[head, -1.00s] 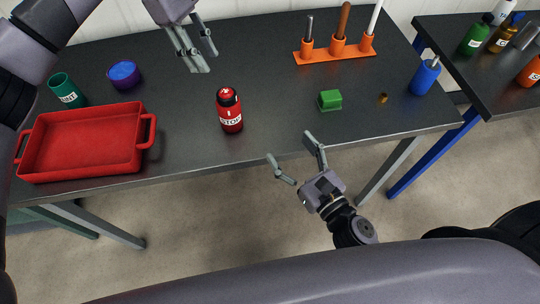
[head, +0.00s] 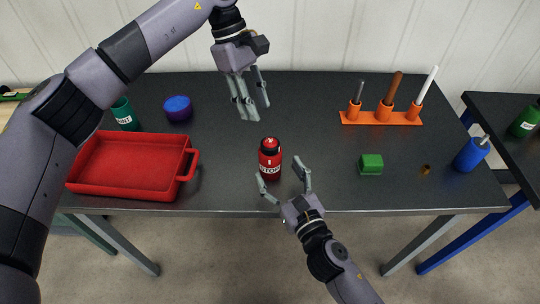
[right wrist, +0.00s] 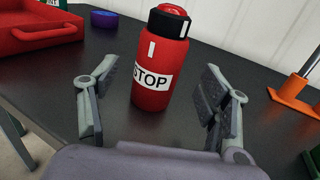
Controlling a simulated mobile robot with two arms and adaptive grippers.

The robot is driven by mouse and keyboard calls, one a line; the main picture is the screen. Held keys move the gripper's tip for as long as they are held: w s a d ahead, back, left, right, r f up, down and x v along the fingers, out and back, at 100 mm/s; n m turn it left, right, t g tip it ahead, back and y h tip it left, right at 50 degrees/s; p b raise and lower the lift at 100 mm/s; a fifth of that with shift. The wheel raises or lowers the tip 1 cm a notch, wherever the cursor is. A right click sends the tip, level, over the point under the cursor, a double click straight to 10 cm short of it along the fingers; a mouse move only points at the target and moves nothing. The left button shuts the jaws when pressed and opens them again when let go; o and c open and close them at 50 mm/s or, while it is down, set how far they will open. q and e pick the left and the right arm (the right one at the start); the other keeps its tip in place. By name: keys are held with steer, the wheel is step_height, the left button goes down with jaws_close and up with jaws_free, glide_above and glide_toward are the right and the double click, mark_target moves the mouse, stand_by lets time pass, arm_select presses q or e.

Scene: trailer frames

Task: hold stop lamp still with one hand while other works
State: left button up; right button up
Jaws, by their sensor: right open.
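The stop lamp (head: 270,161) is a red cylinder with a black collar, a red top and a white STOP label. It stands upright near the front edge of the dark table. My right gripper (head: 284,183) is open in front of it. In the right wrist view, the stop lamp (right wrist: 160,75) shows between and beyond the open fingers of my right gripper (right wrist: 158,105), and I see no finger touching it. My left gripper (head: 254,108) is above the table, behind the lamp and slightly left in the head view. Its fingers look apart and empty.
A red tray (head: 187,172) lies left, with a green cup (head: 124,115) and blue-purple round container (head: 178,108) behind it. A green block (head: 371,164), small brass piece (head: 425,169), blue holder (head: 470,156) and orange tool rack (head: 382,119) are right. The table between is clear.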

mark_target(270, 157)
steer(key=x, duration=0.6)
steer(key=shift+c, duration=0.6)
steer(key=c, duration=1.2)
steer(key=shift+c, duration=0.2)
